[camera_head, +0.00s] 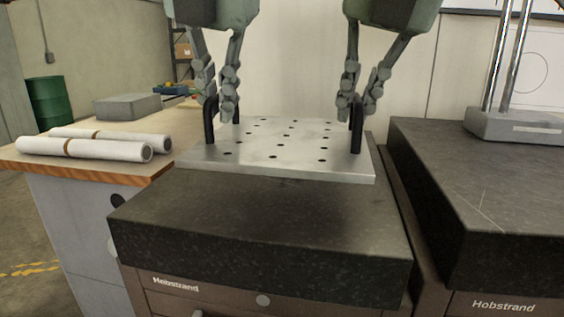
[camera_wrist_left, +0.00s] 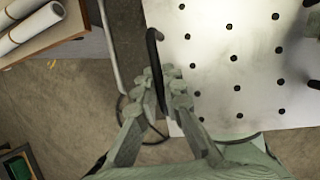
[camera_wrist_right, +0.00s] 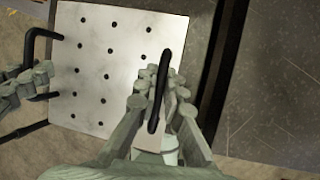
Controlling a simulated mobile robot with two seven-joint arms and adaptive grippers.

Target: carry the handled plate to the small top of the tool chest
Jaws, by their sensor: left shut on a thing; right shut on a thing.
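The handled plate (camera_head: 262,157) is a flat silver metal plate with rows of dark holes and a black handle at each side. It appears level, a little above the black granite top (camera_head: 260,225) of the tool chest (camera_head: 225,301) in the head view. My left gripper (camera_head: 220,98) is shut on the left black handle (camera_wrist_left: 153,50). My right gripper (camera_head: 362,97) is shut on the right black handle (camera_wrist_right: 158,90). The plate also shows in the left wrist view (camera_wrist_left: 210,60) and the right wrist view (camera_wrist_right: 92,50).
A wooden-topped bench (camera_head: 85,170) at left holds white paper rolls (camera_head: 85,148) and a grey block (camera_head: 127,107). A second granite-topped chest (camera_head: 480,190) stands close at right, with a grey stand (camera_head: 515,125). The front of the middle granite top is bare.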

